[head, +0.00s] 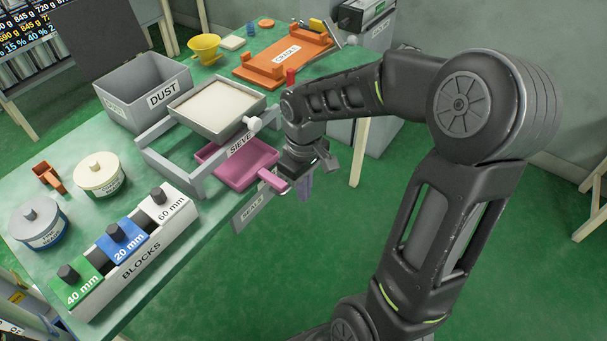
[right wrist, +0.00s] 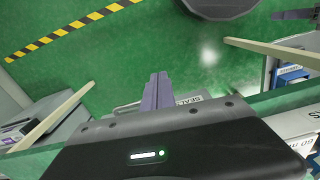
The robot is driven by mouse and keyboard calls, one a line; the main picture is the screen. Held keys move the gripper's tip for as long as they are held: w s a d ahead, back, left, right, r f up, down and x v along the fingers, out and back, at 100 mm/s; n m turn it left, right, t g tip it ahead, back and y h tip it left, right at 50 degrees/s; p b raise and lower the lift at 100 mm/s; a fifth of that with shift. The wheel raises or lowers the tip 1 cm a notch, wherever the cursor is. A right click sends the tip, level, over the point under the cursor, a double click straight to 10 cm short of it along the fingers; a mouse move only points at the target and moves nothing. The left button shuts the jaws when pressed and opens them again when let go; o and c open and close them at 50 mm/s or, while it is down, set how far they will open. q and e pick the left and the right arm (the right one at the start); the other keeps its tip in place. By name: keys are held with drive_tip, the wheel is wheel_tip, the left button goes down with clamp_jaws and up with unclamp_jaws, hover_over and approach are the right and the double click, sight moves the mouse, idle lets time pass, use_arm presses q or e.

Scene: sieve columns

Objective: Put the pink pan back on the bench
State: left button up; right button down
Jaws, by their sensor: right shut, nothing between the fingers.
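The pink pan (head: 233,166) is at the front of the sieve stand (head: 187,181), partly beneath the raised tray (head: 218,108) of pale material. Its handle (head: 272,181) points toward the bench's right edge. Whether the pan rests fully on the green bench (head: 135,150) cannot be told. My right gripper (head: 305,188) is just right of the handle end, past the bench edge, fingers pointing down. Its purple fingers show together and empty in the right wrist view (right wrist: 156,92). The pan is not seen there. My left gripper does not show in the head view.
A grey DUST bin (head: 150,97), yellow funnel (head: 204,47) and orange cradle (head: 284,57) stand farther back. A BLOCKS rack (head: 140,255) and two lidded pots (head: 100,175) are at front left. A grey label plate (head: 252,212) hangs at the edge. Green floor lies beyond.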

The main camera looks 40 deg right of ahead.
drive_tip(key=w, duration=0.1)
drive_tip(key=w+f, duration=0.2)
drive_tip(key=w, duration=0.1)
drive_tip(key=shift+a+p, duration=0.4)
